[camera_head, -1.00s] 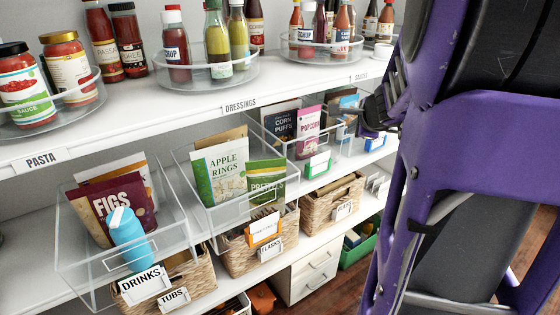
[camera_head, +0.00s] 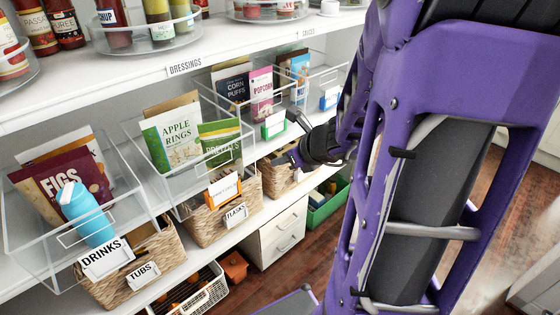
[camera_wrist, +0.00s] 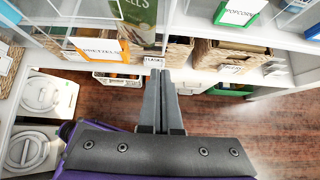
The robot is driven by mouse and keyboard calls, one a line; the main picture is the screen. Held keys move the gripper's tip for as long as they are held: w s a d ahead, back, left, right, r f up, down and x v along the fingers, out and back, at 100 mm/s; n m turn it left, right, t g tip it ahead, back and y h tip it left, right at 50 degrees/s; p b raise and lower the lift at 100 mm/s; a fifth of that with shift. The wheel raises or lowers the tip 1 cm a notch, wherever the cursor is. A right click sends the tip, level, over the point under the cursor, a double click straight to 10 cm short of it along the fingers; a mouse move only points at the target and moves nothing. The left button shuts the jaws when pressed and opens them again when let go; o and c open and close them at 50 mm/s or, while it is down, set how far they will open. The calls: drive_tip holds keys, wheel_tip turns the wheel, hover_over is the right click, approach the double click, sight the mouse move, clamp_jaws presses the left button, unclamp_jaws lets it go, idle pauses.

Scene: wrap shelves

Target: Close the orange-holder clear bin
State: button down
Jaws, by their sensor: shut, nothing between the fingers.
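The orange-holder clear bin (camera_head: 160,165) stands on the middle shelf with its front past the shelf edge, over a wicker basket. It holds an Apple Rings pack (camera_head: 172,138) and a green pretzels pack (camera_head: 220,140). Its orange label holder (camera_head: 224,189) is on the front and also shows in the wrist view (camera_wrist: 97,47), left of my fingers. My gripper (camera_head: 284,160) is right of and apart from the bin front in the head view. In the wrist view my gripper (camera_wrist: 163,75) has its fingers together and empty, pointing toward the shelf.
A clear bin with a white holder (camera_head: 106,258) juts out at left. Green-holder (camera_head: 274,124) and blue-holder (camera_head: 331,97) bins stand at right. Wicker baskets (camera_head: 218,224) sit below. White drawers (camera_head: 280,235) stand lower down. Wooden floor is free at right.

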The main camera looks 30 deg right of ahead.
sight(253, 159)
drive_tip(key=w+f, duration=0.1)
drive_tip(key=w, duration=0.1)
drive_tip(key=w+a+f+b, duration=0.1)
drive_tip(key=w, duration=0.1)
drive_tip(key=w+a+f+b, duration=0.1)
drive_tip(key=w, duration=0.2)
drive_tip(key=shift+f, duration=0.3)
drive_tip(key=shift+w, duration=0.4)
